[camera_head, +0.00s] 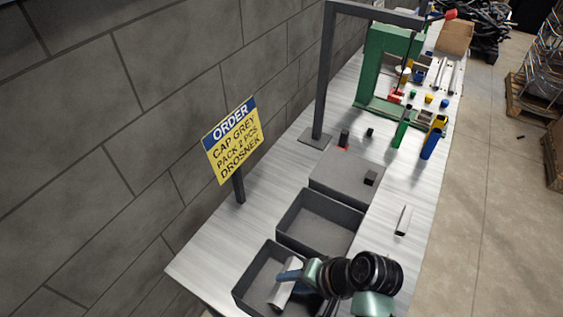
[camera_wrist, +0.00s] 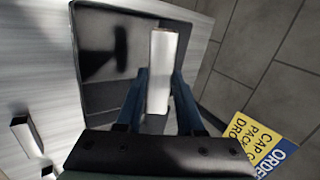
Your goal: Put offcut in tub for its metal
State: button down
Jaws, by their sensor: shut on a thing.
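A silver, bar-like offcut (camera_head: 283,291) is between the blue fingers of my gripper (camera_head: 291,276), over the nearest dark grey tub (camera_head: 244,294). In the wrist view the offcut (camera_wrist: 163,62) stands out between both fingers of my gripper (camera_wrist: 160,78), with the tub (camera_wrist: 88,70) behind it. My gripper is shut on the offcut. I cannot tell how far the offcut is above the tub floor. A second grey tub (camera_head: 296,243) sits just beyond and looks empty. Another silver offcut (camera_head: 403,220) lies on the table to the right.
A yellow and blue order sign (camera_head: 233,141) stands at the left by the wall. A grey tray (camera_head: 332,172) with a small dark block is beyond the tubs. A green frame (camera_head: 376,62) and several coloured parts stand farther along the table.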

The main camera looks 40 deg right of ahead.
notch_tip(320, 180, down, 10)
jog(key=d+m, duration=0.1)
jog(key=shift+s+d+r, duration=0.15)
jog(key=shift+s+d, duration=0.2)
jog(key=shift+s, duration=0.05)
jog(key=shift+f, duration=0.65)
jog(key=c, duration=0.8)
grip_release()
jog(key=shift+r, duration=0.15)
